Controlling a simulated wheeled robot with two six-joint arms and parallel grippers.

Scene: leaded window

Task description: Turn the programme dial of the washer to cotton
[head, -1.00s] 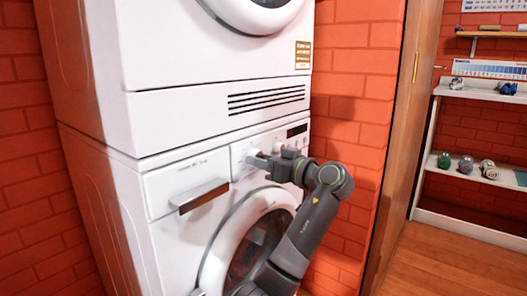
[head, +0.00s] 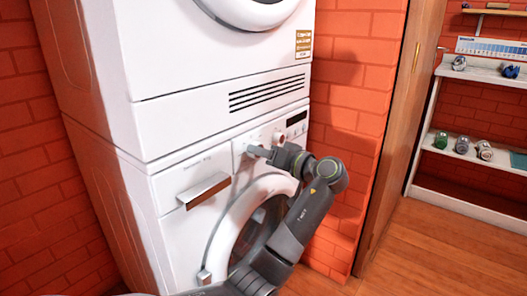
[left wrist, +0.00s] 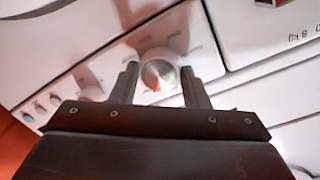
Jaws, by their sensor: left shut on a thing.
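The washer (head: 178,243) is the lower white machine of a stacked pair. Its control panel (head: 240,146) runs along the top of its front. My left gripper (head: 257,152) is at that panel and hides much of the dial it holds. In the left wrist view the round pale programme dial (left wrist: 160,75) sits between the two fingers of my left gripper (left wrist: 159,80), which is shut on it. Small marks ring the dial, but they are too blurred to read. My right gripper is not in view.
A second knob (head: 279,139) and a dark display (head: 297,119) are right of my gripper. The drawer handle (head: 203,191) sticks out to the left. The round door (head: 222,240) is below. A shelf (head: 470,160) with small items stands at the right.

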